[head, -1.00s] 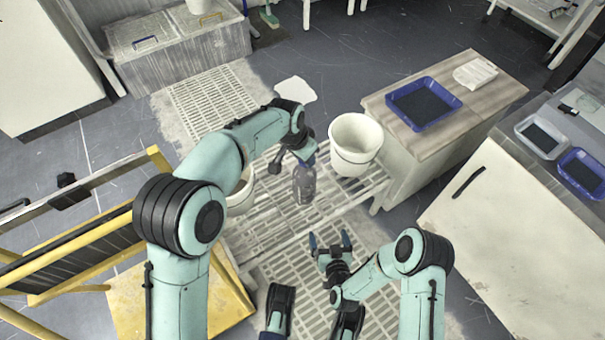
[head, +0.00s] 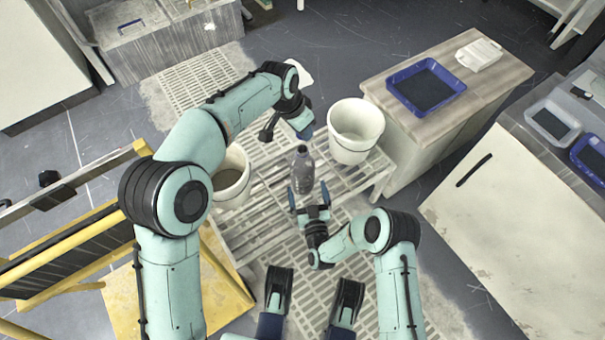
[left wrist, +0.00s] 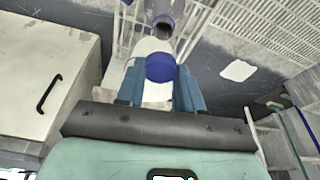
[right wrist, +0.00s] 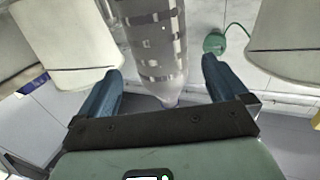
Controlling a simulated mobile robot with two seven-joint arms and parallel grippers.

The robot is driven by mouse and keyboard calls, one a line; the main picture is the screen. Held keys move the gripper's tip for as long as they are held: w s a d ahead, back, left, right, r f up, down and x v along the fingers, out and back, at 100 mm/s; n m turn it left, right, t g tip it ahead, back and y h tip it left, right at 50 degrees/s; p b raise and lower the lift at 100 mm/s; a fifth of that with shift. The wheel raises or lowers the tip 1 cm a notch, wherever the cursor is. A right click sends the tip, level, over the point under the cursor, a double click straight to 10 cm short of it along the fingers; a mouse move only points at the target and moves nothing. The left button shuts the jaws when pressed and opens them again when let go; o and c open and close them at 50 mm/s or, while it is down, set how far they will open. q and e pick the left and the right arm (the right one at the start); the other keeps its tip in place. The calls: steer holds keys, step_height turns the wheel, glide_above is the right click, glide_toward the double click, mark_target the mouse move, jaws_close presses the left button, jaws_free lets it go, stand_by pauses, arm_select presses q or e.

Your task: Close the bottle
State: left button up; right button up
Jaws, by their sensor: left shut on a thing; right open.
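A clear grey bottle (head: 303,173) stands upright on the slatted rack (head: 258,222) in the head view. My left gripper (head: 305,130) is above and just behind the bottle. In the left wrist view it is shut on a round blue cap (left wrist: 160,67), apart from the bottle. My right gripper (head: 309,197) is open and low at the bottle's near side. In the right wrist view the bottle (right wrist: 155,45) shows ahead between the spread fingers, which are not closed on it. The cap is mostly hidden in the head view.
A white bucket (head: 355,131) stands close to the bottle's right. Another bucket (head: 231,178) is at its left, partly behind my left arm. A wooden-topped cabinet (head: 490,80) with a blue tray (head: 427,86) stands at the right. A yellow step frame (head: 115,300) is at the left.

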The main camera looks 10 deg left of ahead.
steer(key=x, duration=0.8)
arm_select(q)
steer(key=shift+f, duration=0.1)
arm_select(e)
steer(key=c, duration=1.3)
arm_select(q)
glide_above(302, 149)
steer(key=shift+s+a+f, duration=0.1)
steer(key=shift+s+f, duration=0.05)
steer(key=shift+f, duration=1.05)
steer(key=shift+s+a+f, duration=0.1)
steer(key=shift+s+f, duration=0.05)
steer(key=shift+f, duration=1.05)
steer(key=shift+f, duration=0.1)
steer(key=shift+f, duration=0.8)
steer(key=shift+f, duration=0.55)
